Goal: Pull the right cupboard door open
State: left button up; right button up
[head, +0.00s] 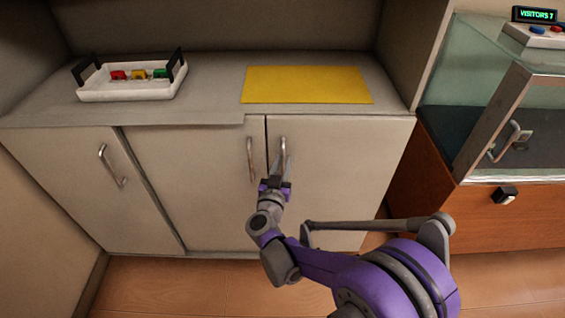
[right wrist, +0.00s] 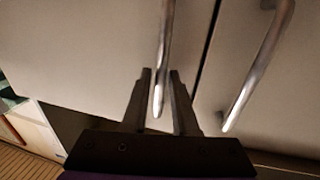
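The right cupboard door (head: 345,165) is a plain pale panel and looks closed. Its upright metal bar handle (head: 283,150) sits near its left edge. My right gripper (head: 285,172) is at this handle. In the right wrist view the door (right wrist: 75,45) fills the left side. The handle (right wrist: 163,60) runs down between the two dark fingers of my right gripper (right wrist: 163,95). The fingers are apart, with a small gap visible on each side of the bar. The gripper is open around the handle. My left gripper is in neither view.
The middle door (head: 195,180) has its own handle (head: 250,160) close by; that handle (right wrist: 260,65) is right of my fingers in the wrist view. A white tray (head: 130,94) and a yellow mat (head: 305,84) lie on top. A glass case (head: 465,80) stands right.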

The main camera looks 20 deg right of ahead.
jog(key=shift+w+d, duration=0.1)
jog(key=shift+w, duration=0.2)
grip_shut()
dwell(1.3)
